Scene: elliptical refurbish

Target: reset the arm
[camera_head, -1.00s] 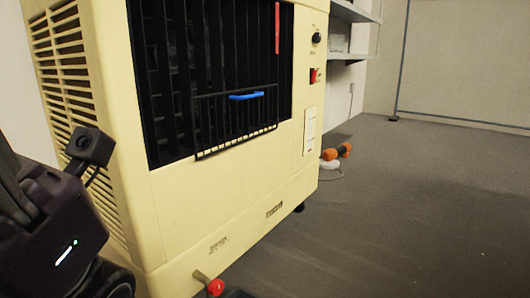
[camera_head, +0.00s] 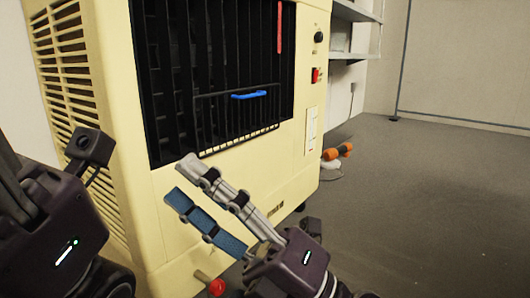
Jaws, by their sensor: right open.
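My right gripper (camera_head: 185,182) is in the lower middle of the head view, in front of the cream machine's front panel. Its two fingers point up and left, parted, with nothing between them. One finger is grey and one has a blue pad. I cannot tell whether it touches the panel. My left arm (camera_head: 58,215) fills the lower left corner; its fingers are not in view. The cream machine (camera_head: 170,225) has a dark slatted opening with a black rack (camera_head: 237,125) and a blue handle (camera_head: 248,95).
A red-tipped lever (camera_head: 217,287) sticks out at the machine's base, below my right gripper. A red switch (camera_head: 315,75) and a black knob (camera_head: 318,37) are on its right side. An orange and black object (camera_head: 337,152) lies on the floor behind. The floor at right is clear.

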